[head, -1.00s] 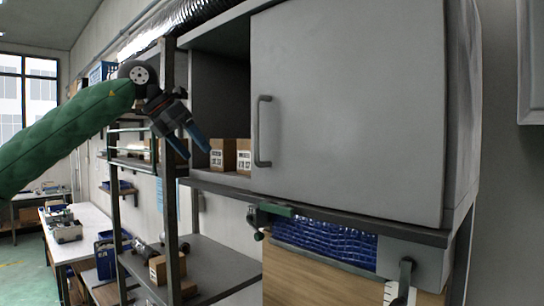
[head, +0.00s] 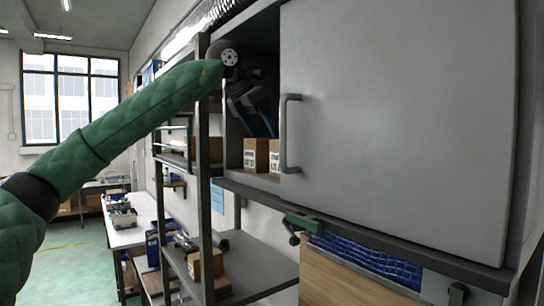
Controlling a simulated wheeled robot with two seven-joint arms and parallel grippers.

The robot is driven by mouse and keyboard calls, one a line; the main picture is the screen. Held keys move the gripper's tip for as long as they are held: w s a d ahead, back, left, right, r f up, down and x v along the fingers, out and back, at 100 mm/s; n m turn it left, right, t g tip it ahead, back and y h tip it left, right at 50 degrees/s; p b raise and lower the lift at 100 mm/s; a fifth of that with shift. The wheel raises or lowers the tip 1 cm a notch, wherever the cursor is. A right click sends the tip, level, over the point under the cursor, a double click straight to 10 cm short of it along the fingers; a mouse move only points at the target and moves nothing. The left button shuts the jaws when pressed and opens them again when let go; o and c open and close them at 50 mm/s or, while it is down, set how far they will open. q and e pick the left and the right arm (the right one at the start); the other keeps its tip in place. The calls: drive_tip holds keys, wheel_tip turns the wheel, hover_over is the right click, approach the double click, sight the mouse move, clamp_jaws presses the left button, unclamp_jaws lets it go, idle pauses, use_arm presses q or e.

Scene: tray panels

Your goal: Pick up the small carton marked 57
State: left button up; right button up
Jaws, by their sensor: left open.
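Two small brown cartons stand side by side on the floor of the grey cabinet (head: 400,110), in its open left part. The left carton (head: 256,155) shows a white label. The right carton (head: 275,158) is partly hidden by the door's edge and handle. The label print is too small to read, so I cannot tell which is marked 57. My left gripper (head: 260,128) is in the cabinet opening, just above the cartons, with its blue fingers apart and pointing down. It holds nothing. My right gripper is out of view.
The cabinet door with its bar handle (head: 285,135) closes off the space right of the cartons. A metal rack post (head: 203,190) stands left of the opening. A lower shelf (head: 255,265) bears another carton (head: 206,264). A blue mesh bin (head: 365,260) sits below the cabinet.

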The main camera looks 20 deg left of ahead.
use_arm(q)
drive_tip(key=shift+w+f, duration=0.2)
drive_tip(key=shift+f, duration=0.3)
drive_tip(key=x, duration=0.4)
drive_tip(key=shift+w+f, duration=0.1)
drive_tip(key=shift+f, duration=0.05)
drive_tip(key=shift+c, duration=0.4)
drive_tip(key=c, duration=1.1)
drive_tip(key=shift+c, duration=0.2)
